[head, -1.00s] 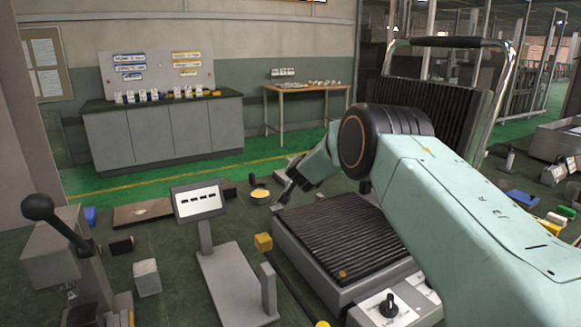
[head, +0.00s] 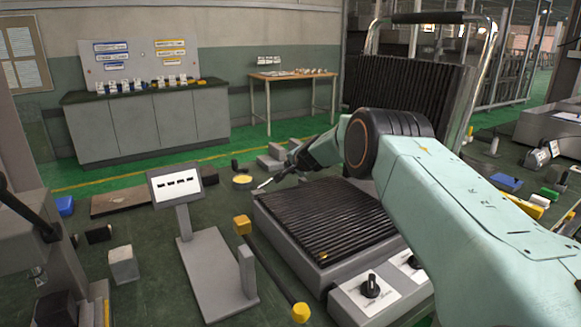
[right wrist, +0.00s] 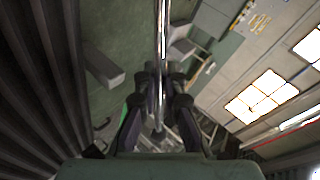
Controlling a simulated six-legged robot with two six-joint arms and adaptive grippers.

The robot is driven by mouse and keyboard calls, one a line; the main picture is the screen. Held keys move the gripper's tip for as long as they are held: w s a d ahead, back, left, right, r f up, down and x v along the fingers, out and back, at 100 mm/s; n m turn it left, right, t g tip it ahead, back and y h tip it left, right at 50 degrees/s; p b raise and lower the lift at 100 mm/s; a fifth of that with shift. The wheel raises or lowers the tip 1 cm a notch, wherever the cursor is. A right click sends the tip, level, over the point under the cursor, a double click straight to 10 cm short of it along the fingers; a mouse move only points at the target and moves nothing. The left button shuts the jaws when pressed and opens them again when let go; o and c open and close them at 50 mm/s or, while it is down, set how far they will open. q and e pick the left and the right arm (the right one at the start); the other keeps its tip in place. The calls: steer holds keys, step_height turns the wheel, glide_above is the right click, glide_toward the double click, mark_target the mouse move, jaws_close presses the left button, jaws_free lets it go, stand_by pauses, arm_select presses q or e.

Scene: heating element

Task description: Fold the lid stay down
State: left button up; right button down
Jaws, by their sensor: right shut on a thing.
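The press-like grill has a ribbed lower plate (head: 328,222) and a ribbed lid (head: 412,100) standing open behind it, in the head view. My right gripper (head: 276,178) is low at the plate's far left corner. It is shut on a thin shiny metal rod, seemingly the lid stay (right wrist: 162,35). In the right wrist view the rod runs between the fingers of my right gripper (right wrist: 163,80). Only a short pale end of it (head: 263,184) shows in the head view, and its joint to the grill is hidden. My left gripper is out of view.
A bar with yellow ends (head: 270,266) runs along the grill's left side. A display on a stand (head: 176,187) is left of it. Two control knobs (head: 371,286) sit at the front. Small blocks (head: 123,266) lie on the green surface. A cabinet (head: 150,125) stands behind.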

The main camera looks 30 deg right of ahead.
steer(key=shift+d+f+m+y+b, duration=0.2)
steer(key=shift+f+m+y+b, duration=0.15)
steer(key=shift+f+b, duration=0.3)
steer(key=shift+d+f+m+y+b, duration=0.25)
steer(key=shift+f+y+b, duration=0.25)
steer(key=shift+f, duration=0.2)
steer(key=c, duration=1.5)
jaws_free()
steer(key=shift+s+r, duration=0.15)
steer(key=shift+o, duration=0.3)
steer(key=shift+a, duration=0.1)
steer(key=shift+v, duration=3.65)
